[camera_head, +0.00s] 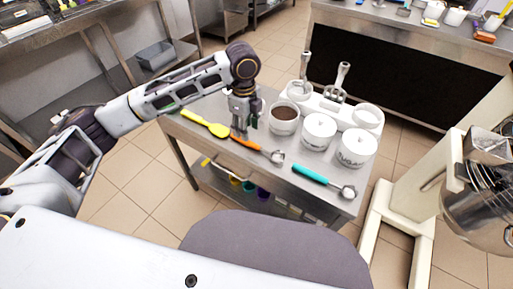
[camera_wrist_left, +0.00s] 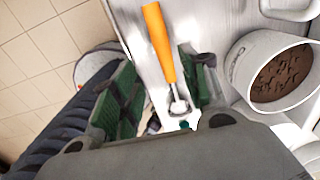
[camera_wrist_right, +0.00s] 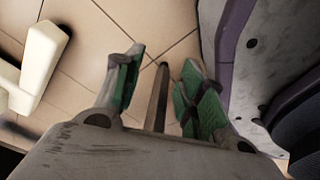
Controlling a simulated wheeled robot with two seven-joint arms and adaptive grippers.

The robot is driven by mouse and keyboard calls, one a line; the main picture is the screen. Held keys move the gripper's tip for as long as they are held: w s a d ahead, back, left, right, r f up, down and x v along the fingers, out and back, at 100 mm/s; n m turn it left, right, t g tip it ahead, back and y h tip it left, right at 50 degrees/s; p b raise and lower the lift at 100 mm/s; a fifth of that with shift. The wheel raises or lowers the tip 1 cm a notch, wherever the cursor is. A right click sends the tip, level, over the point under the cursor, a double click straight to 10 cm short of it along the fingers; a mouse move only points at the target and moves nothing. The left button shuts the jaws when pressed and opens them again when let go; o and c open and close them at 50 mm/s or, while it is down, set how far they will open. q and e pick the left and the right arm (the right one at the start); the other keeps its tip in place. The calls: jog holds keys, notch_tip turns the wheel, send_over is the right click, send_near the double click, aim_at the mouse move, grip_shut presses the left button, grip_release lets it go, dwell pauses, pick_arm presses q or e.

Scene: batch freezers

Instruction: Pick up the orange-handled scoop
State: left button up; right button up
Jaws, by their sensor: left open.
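The orange-handled scoop (camera_head: 247,143) lies on the steel table (camera_head: 222,158), between a yellow tool (camera_head: 205,123) and a teal-handled scoop (camera_head: 324,182). Its metal bowl end points right. My left gripper (camera_head: 241,130) is open right above the orange handle. In the left wrist view the orange-handled scoop (camera_wrist_left: 160,45) lies between the two green-padded fingers of my left gripper (camera_wrist_left: 165,95), with a gap on each side. My right gripper (camera_wrist_right: 155,85) is open and empty above the tiled floor in the right wrist view; it does not show in the head view.
A cup of brown powder (camera_head: 284,118) stands close to the right of my left gripper, with two white lidded canisters (camera_head: 319,131) beyond. A caddy with upright metal tools (camera_head: 337,103) stands behind. A mixer (camera_head: 470,200) stands at right.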

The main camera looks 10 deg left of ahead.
aim_at(248, 142)
pick_arm(q)
notch_tip(248, 142, down, 2)
jog(key=shift+f, duration=0.15)
jog(key=shift+w+d+f+b, duration=0.1)
jog(key=shift+f+b, duration=0.2)
jog(key=shift+f, duration=0.3)
jog(key=f, duration=0.2)
jog(key=shift+w+f, duration=0.2)
jog(key=shift+f, duration=0.2)
jog(key=shift+f+b, duration=0.35)
jog(key=shift+f, duration=0.15)
jog(key=shift+c, duration=0.3)
jog(key=c, duration=0.7)
grip_shut()
pick_arm(e)
jog(key=shift+w+a+r, duration=0.25)
jog(key=shift+w+a, duration=0.05)
jog(key=shift+w, duration=0.25)
jog(key=shift+w+a+r, duration=0.2)
jog(key=shift+w+a, duration=0.05)
jog(key=shift+w, duration=0.25)
